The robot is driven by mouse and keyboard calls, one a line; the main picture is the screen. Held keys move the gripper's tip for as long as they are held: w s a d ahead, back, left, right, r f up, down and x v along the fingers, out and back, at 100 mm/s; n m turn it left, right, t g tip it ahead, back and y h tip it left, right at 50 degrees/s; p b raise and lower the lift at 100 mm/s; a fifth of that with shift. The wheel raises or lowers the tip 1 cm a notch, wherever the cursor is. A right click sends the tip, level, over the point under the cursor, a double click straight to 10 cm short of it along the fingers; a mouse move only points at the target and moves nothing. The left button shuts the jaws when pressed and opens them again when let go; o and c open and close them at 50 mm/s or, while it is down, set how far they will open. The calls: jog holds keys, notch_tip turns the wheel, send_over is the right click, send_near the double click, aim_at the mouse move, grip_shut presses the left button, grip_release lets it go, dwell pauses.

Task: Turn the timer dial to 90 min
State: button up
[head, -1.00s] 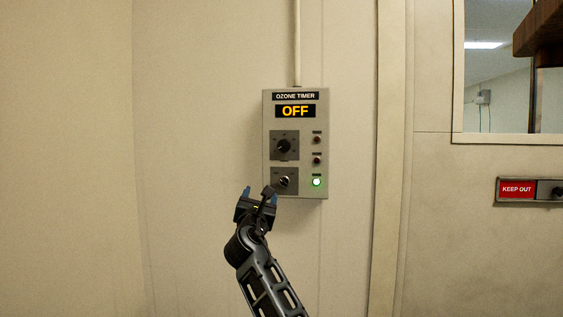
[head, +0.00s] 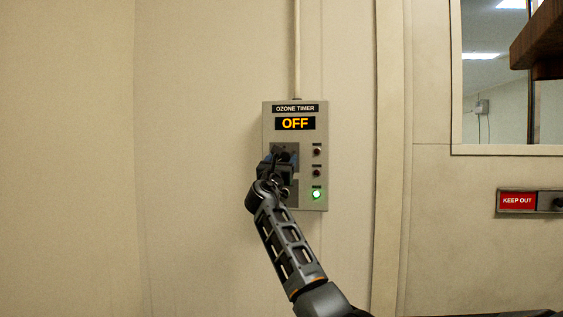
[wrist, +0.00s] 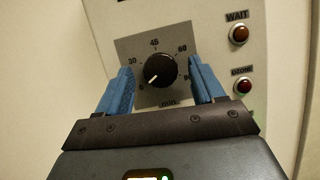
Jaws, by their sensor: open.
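The ozone timer box (head: 307,185) hangs on the wall, and its display (head: 295,123) reads OFF. In the wrist view the black timer dial (wrist: 157,70) sits on a grey plate marked 30, 45, 60 and 90 with "min" below. Its white pointer line points to the lower left, below the 30 mark. My gripper (wrist: 163,85) is open, with one blue finger on each side of the dial and a visible gap to it. In the head view my gripper (head: 281,160) covers most of the dial.
In the wrist view a WAIT lamp (wrist: 239,35) and an OZONE lamp (wrist: 243,86) sit right of the dial. A green lamp (head: 317,194) glows low on the box. A KEEP OUT sign (head: 517,201) is at the right. The wall on the left is bare.

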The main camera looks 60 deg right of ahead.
jog(key=shift+d, duration=0.1)
jog(key=shift+c, duration=0.5)
jog(key=c, duration=1)
jog(key=shift+o, duration=0.2)
jog(key=shift+m, duration=0.3)
